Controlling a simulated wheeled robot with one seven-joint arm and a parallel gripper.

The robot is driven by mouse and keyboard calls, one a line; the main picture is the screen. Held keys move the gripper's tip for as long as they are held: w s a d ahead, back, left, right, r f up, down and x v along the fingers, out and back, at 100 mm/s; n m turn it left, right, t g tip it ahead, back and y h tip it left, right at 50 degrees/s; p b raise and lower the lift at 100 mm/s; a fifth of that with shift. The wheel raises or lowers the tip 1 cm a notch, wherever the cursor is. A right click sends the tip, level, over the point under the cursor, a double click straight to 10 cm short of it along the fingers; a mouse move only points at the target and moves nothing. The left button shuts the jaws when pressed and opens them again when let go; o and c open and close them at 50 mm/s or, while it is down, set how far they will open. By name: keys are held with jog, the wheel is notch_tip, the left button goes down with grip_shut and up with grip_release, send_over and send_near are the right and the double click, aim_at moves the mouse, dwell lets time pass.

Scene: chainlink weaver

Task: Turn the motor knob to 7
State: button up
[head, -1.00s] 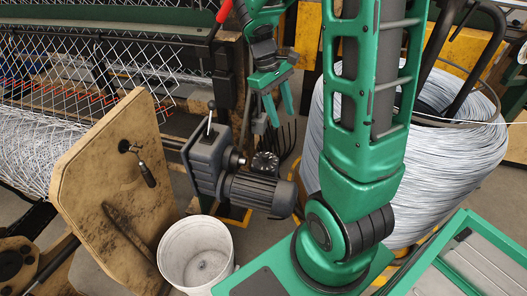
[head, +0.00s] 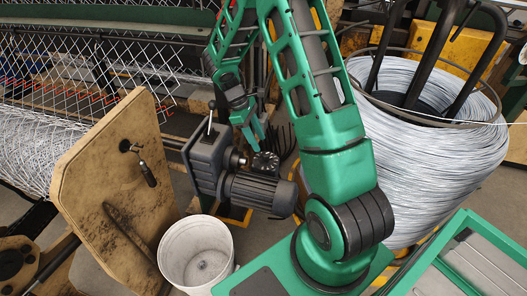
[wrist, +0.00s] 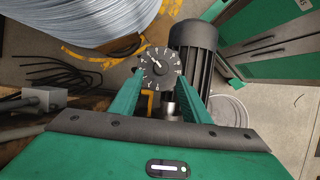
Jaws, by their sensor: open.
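The motor knob (head: 265,163) is a small black dial with white marks, beside the grey motor (head: 258,191). In the wrist view the dial (wrist: 160,66) faces me between my two fingertips, and its white pointer is tilted to the upper left. The numbers are too small to read surely. My green gripper (head: 255,139) is open and empty, just above the knob in the head view. I cannot tell whether the fingers touch it. The ribbed motor (wrist: 195,50) stands right of the dial in the wrist view.
A grey gearbox with a lever (head: 208,155) joins the motor on the left. A wooden panel (head: 115,190) and a white bucket (head: 195,224) stand nearby. A large wire coil (head: 430,170) is at the right. Dark rods (wrist: 60,70) lie left of the dial.

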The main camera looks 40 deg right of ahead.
aim_at(265, 153)
jog(key=x, duration=0.6)
jog(key=shift+s+d+f, duration=0.1)
jog(key=shift+f, duration=0.15)
jog(key=c, duration=1)
jog(key=shift+d, duration=0.2)
jog(key=shift+c, duration=0.2)
jog(key=shift+a, duration=0.1)
